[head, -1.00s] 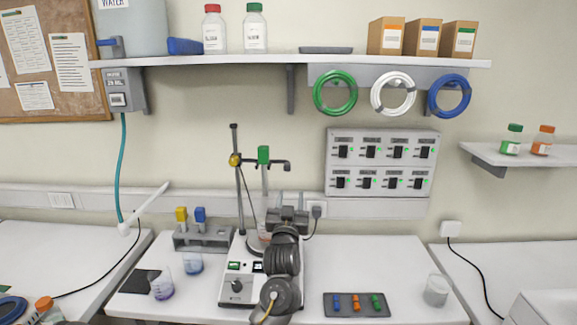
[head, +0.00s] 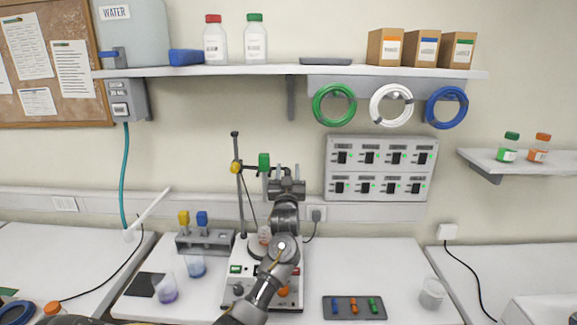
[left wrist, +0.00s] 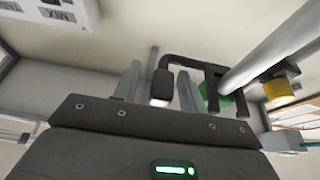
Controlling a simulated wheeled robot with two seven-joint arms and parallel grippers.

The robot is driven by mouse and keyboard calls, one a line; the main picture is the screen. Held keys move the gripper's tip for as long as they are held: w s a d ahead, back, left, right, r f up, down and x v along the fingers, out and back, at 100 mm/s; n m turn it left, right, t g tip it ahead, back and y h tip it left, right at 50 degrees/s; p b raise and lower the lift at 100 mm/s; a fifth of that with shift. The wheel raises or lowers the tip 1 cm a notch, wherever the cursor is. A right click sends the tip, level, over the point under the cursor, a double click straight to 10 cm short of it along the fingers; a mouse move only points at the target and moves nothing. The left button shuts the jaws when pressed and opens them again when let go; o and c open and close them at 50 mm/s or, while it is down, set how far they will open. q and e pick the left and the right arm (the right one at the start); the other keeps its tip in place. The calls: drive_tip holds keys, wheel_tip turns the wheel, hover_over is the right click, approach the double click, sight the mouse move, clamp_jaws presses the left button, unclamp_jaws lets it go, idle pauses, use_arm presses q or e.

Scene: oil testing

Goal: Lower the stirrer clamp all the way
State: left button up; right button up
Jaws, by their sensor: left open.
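The stirrer stand's dark upright rod (head: 238,195) rises behind the white stirrer base (head: 236,288). The stirrer clamp has a yellow knob (head: 235,167) at the rod and a green block (head: 264,160). It sits high on the rod, with its right end hidden behind my left gripper. My left gripper (head: 287,172) is open. In the left wrist view its fingers (left wrist: 160,90) stand on either side of the clamp's black handle end (left wrist: 162,84), with visible gaps. The green block (left wrist: 214,96) and yellow knob (left wrist: 281,87) are to the right there. My right gripper is out of view.
A rack (head: 205,243) with yellow and blue-topped items and two beakers stand left of the stirrer. A dark tray (head: 340,313) with small coloured pieces and a beaker (head: 432,293) are to the right. A switch panel (head: 380,170) and shelf (head: 290,71) are behind.

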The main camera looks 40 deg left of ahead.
use_arm(q)
drive_tip(key=shift+w+a+r, duration=0.1)
drive_tip(key=shift+w+a, duration=0.1)
drive_tip(key=shift+w, duration=0.1)
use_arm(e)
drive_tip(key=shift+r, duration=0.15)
use_arm(q)
drive_tip(key=shift+c, duration=0.4)
